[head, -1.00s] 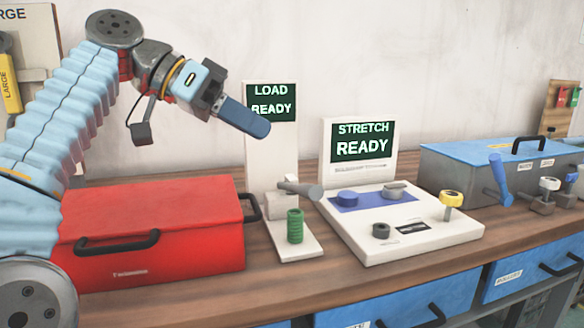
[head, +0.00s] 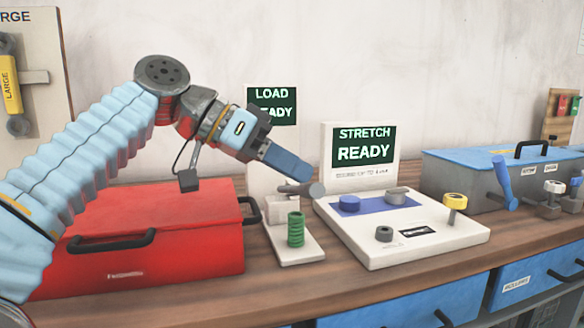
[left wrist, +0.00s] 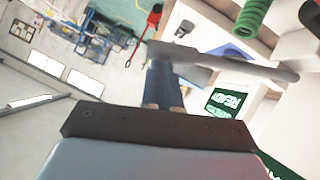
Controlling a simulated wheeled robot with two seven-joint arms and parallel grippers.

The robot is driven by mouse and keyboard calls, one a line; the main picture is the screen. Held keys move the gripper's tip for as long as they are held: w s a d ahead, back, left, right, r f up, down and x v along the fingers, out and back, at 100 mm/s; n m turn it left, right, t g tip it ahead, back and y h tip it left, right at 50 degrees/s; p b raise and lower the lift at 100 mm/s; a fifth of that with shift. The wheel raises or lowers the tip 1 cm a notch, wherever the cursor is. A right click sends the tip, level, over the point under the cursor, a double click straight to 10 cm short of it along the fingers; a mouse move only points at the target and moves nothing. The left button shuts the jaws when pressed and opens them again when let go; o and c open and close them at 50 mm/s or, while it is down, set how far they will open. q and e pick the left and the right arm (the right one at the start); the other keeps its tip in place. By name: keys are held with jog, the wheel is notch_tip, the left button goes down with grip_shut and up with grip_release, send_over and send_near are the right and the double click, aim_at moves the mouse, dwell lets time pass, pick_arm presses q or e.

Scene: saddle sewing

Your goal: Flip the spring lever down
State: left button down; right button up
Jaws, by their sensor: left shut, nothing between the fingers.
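The spring lever (head: 306,190) is a short grey rod on the white load stand (head: 300,247), sticking out roughly level to the right. A green coil spring (head: 296,229) stands upright below it on the stand's base. My left gripper (head: 304,175) is shut and empty, its blue fingers slanting down with the tips just above the lever. In the left wrist view the lever (left wrist: 245,66) crosses in front of my fingertips (left wrist: 163,72), and the spring (left wrist: 253,15) shows at the top. I cannot tell whether the fingertips touch the lever. My right gripper is out of view.
A red toolbox (head: 170,235) is left of the stand, under my left arm. A white stretch panel (head: 430,246) with knobs and a "STRETCH READY" screen (head: 363,146) is on the right. A blue-lidded grey box (head: 460,180) stands farther right. The wooden bench front is clear.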

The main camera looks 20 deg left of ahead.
pick_arm(q)
notch_tip(320, 180, down, 7)
jog(key=s+d+m+t+y+b, duration=0.1)
jog(key=s+m+t+b, duration=0.1)
jog(key=b, duration=0.6)
jog(key=shift+d+r+y, duration=0.15)
jog(key=shift+y, duration=0.15)
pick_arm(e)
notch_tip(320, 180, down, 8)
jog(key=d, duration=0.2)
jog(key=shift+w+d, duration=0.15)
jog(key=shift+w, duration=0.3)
